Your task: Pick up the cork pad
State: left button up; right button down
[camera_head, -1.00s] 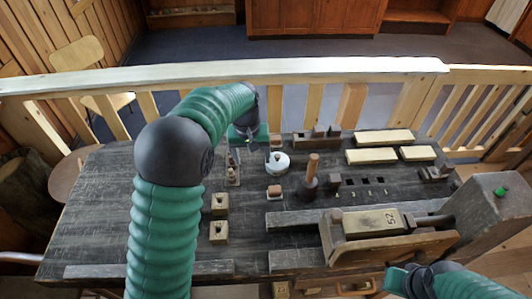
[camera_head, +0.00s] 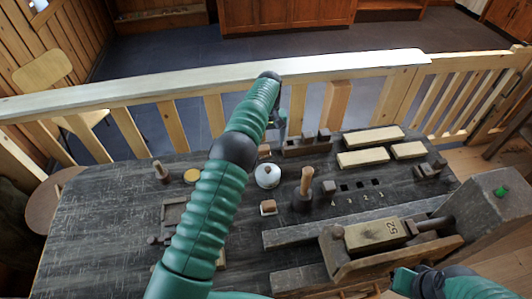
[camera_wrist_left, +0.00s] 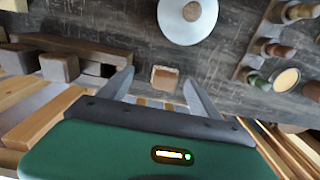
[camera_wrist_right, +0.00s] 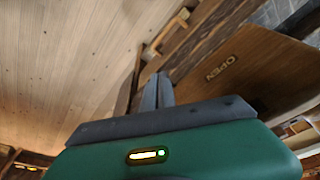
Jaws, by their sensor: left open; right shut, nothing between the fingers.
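A small square block with a cork-brown top, which looks like the cork pad (camera_wrist_left: 164,79), lies on the dark bench. In the left wrist view it shows between my left fingertips (camera_wrist_left: 159,76). In the head view it seems to be the small brown piece (camera_head: 264,151) behind the white round pot (camera_head: 267,176). My left gripper (camera_head: 279,132) is open above the bench's far edge, its fingers apart with nothing held. I cannot tell its exact height. My right gripper (camera_wrist_right: 158,76) is shut and empty at the front right, away from the pad.
A dark rack of blocks (camera_head: 305,146) stands right of my left gripper. A wooden-handled tool (camera_head: 304,190) and another brown-topped block (camera_head: 268,207) are nearer. A round tan disc (camera_head: 192,176) lies left. A wooden railing (camera_head: 215,92) runs behind the bench.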

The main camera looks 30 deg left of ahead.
aim_at(265, 150)
pick_arm(q)
jog(key=f, duration=0.2)
jog(key=a+f, duration=0.1)
jog(key=f, duration=0.3)
jog(key=shift+s+a+p, duration=0.3)
jog(key=shift+a+p, duration=0.1)
jog(key=shift+w+d+f, duration=0.1)
jog(key=shift+d+f, duration=0.05)
jog(key=shift+f, duration=0.05)
jog(key=shift+d, duration=0.25)
jog(key=shift+c, duration=0.2)
jog(key=shift+r, duration=0.1)
jog(key=shift+c, duration=1.2)
jog(key=shift+a, duration=0.3)
jog(key=c, duration=1.1)
jog(key=shift+d+r, duration=0.15)
jog(key=shift+c, duration=0.3)
notch_tip(265, 150, up, 10)
jog(key=shift+f, duration=0.15)
